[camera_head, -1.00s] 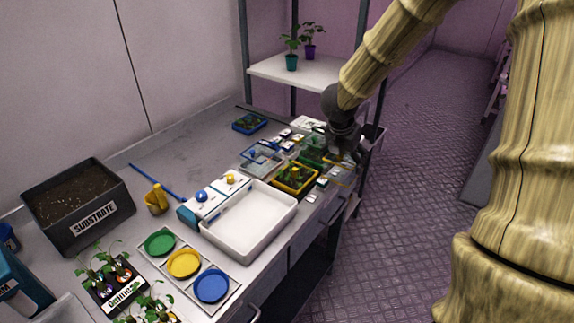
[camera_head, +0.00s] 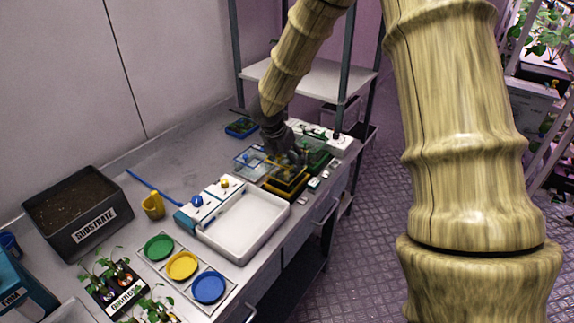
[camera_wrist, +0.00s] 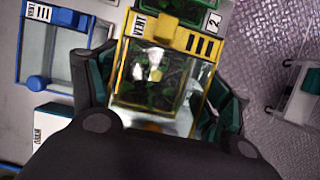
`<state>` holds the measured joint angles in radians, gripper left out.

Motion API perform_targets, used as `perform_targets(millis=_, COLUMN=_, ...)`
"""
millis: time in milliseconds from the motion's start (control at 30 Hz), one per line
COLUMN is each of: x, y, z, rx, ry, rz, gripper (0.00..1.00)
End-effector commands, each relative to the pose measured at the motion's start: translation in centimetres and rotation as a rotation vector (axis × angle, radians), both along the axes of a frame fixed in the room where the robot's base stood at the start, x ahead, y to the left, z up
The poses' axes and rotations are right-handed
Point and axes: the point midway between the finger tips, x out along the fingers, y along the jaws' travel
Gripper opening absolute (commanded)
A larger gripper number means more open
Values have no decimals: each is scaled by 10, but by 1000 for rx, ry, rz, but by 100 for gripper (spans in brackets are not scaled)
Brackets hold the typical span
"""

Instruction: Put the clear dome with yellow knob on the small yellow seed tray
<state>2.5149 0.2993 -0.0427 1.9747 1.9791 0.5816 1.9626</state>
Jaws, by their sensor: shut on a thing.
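The clear dome (camera_wrist: 150,82) has a yellow rim with a "VENT" label and dark slots. In the wrist view it lies between my gripper's fingers, with green plants showing through it. My gripper (camera_head: 287,163) is shut on the dome and points down over the small yellow seed tray (camera_head: 282,190). The dome's yellow edge shows just above the tray in the head view. I cannot tell whether dome and tray touch. My gripper (camera_wrist: 157,105) covers the near part of the dome, and the knob is mostly hidden.
A clear blue-edged dome (camera_head: 247,158) with a blue knob stands close on the left. A green tray (camera_head: 318,154) is just behind. The white basin (camera_head: 247,222) is in front, and small label blocks lie at the right edge. A shelf post rises behind.

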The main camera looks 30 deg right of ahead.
Motion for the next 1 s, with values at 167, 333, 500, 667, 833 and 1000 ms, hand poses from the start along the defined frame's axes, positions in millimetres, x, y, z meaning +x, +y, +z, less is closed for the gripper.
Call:
perform_targets(millis=167, x=-1, y=0, z=-11, rx=-1, ry=3, rz=0, gripper=48)
perform_targets(millis=333, x=-1, y=-1, z=-28, rx=-2, ry=3, rz=0, gripper=48)
perform_targets(millis=500, x=-1, y=-1, z=-35, rx=0, ry=1, rz=0, gripper=48)
perform_targets(millis=667, x=0, y=0, z=-35, rx=0, ry=0, rz=0, gripper=48)
perform_targets(millis=833, x=-1, y=0, z=-36, rx=0, ry=0, rz=0, gripper=86)
perform_targets(millis=1000, x=-1, y=-1, z=-36, rx=0, ry=1, rz=-1, gripper=99)
